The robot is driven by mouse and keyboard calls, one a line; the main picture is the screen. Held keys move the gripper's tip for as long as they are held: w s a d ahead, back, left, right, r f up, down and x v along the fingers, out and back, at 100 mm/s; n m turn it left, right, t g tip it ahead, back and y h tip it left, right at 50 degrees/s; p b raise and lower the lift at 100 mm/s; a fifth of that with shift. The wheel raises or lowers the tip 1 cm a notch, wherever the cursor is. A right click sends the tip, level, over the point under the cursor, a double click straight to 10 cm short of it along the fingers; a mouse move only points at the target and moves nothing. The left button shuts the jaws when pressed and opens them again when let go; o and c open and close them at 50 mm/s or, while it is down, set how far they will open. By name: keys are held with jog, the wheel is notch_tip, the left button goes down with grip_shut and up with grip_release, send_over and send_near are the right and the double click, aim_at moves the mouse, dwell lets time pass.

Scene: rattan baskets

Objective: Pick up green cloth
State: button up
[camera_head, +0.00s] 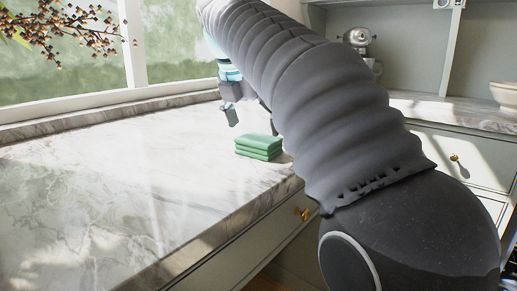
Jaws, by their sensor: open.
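A folded green cloth (258,147) lies in a small layered stack on the marble counter (130,185), near the counter's front edge. My gripper (231,115) is above and to the left of the cloth in the picture, apart from it, with a finger pointing down. It is open and nothing shows in it. My grey-sleeved arm crosses the right half of the view and hides part of the gripper and the counter behind it.
The counter left of the cloth is clear. A window (85,95) with a berry branch (75,28) is at the back left. A stand mixer (360,40) and a pale bowl (506,95) stand on the back counter. Drawers with brass knobs (302,214) are below.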

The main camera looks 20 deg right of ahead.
aim_at(258, 138)
jog(key=b+x, duration=0.1)
jog(key=x, duration=0.3)
jog(key=shift+c, duration=0.3)
jog(key=c, duration=0.6)
jog(key=shift+c, duration=0.3)
notch_tip(258, 138, up, 4)
jog(key=shift+r+p, duration=0.15)
jog(key=shift+p, duration=0.85)
jog(key=s+d+r, duration=0.5)
jog(key=d+r, duration=0.1)
jog(key=d, duration=0.4)
jog(key=shift+d+r+p, duration=0.3)
jog(key=shift+r+p, duration=0.05)
